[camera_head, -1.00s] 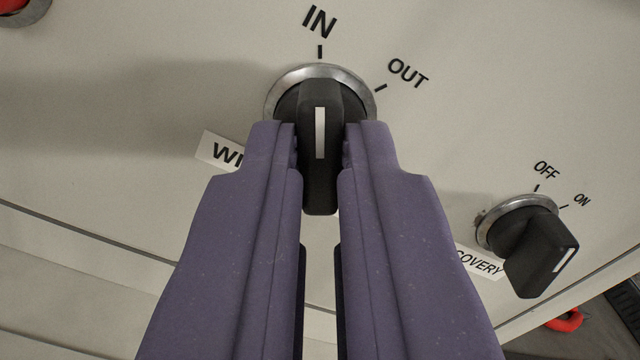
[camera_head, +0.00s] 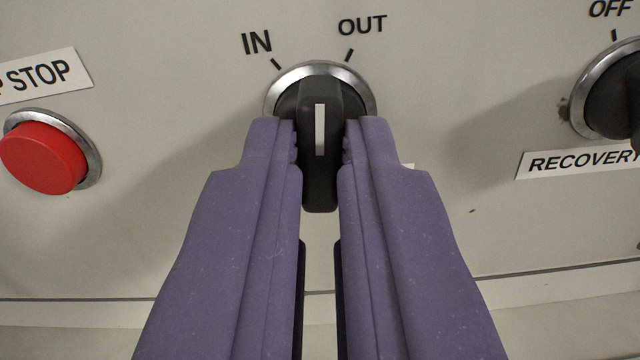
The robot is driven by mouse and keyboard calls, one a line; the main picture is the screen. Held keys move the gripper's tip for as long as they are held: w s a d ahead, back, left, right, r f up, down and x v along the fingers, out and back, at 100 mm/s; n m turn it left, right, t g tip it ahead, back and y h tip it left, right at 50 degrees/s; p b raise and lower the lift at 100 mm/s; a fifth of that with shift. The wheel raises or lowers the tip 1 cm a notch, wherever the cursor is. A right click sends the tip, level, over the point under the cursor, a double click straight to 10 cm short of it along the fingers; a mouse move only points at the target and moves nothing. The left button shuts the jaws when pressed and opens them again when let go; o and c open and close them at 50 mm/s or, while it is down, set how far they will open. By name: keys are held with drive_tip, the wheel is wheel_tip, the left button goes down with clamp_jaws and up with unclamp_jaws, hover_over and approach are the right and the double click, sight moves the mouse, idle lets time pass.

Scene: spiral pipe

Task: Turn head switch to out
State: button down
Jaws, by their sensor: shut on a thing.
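The head switch (camera_head: 319,185) is a black rotary knob with a white line, set in a silver ring on the pale panel. My gripper (camera_head: 320,145), with two purple fingers, is shut on the knob from both sides. The white line points straight up in the view, between the IN mark (camera_head: 277,63) at upper left and the OUT mark (camera_head: 349,55) at upper right. It lines up with neither mark. The label below the knob is almost wholly hidden behind my fingers.
A red stop button (camera_head: 43,158) in a silver ring is at the left, under a STOP label (camera_head: 45,74). Another black knob (camera_head: 612,97) is cut off at the right edge, above a RECOVERY label (camera_head: 580,161). The panel between these controls is bare.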

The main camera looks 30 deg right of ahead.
drive_tip(key=shift+m+b, duration=1.7)
drive_tip(key=shift+m, duration=0.6)
drive_tip(key=c, duration=1.2)
unclamp_jaws()
drive_tip(key=p+v, duration=0.1)
drive_tip(key=v, duration=0.7)
drive_tip(key=shift+d+p, duration=0.1)
drive_tip(key=shift+p, duration=0.2)
drive_tip(key=shift+w, duration=0.1)
